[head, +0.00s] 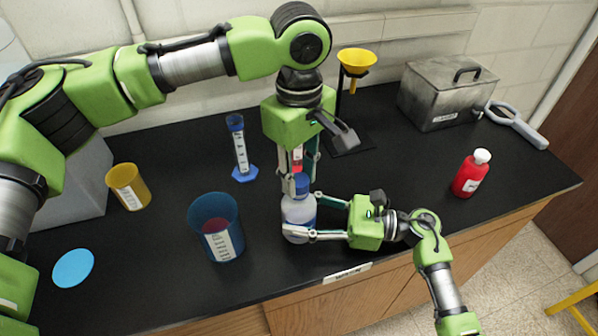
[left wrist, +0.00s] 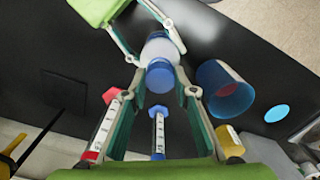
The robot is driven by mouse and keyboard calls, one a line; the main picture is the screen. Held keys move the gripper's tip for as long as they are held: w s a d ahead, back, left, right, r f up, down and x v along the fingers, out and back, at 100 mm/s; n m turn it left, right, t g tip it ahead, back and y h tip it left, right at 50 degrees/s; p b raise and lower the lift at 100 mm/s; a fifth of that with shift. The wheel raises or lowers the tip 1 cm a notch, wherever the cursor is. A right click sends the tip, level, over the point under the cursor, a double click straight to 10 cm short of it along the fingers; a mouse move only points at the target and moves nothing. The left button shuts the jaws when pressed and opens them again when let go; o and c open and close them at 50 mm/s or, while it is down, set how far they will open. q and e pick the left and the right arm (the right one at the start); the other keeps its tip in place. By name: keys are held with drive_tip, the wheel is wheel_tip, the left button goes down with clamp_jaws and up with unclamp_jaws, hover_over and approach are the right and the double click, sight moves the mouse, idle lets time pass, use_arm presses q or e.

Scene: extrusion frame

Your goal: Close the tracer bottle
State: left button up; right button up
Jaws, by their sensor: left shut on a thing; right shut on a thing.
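The tracer bottle (head: 298,212), pale with a blue band low on its body, stands upright near the front edge of the bench. Its blue cap (head: 302,181) is at the bottle's mouth; I cannot tell how tightly it sits. My left gripper (head: 296,184) points down from above and is shut on the cap, one finger on each side. The left wrist view shows the cap (left wrist: 160,78) between the fingers, with the bottle (left wrist: 160,46) beyond. My right gripper (head: 301,214) reaches in from the right and is shut around the bottle's body.
A blue beaker (head: 215,226) stands close left. A blue cylinder (head: 239,150) and a red-topped cylinder (left wrist: 105,122) stand behind. A yellow funnel (head: 357,61) on a stand and a metal box (head: 446,92) are farther back. A red bottle (head: 470,174) stands right, with clear bench around it.

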use_arm(q)
drive_tip(key=shift+f, duration=0.3)
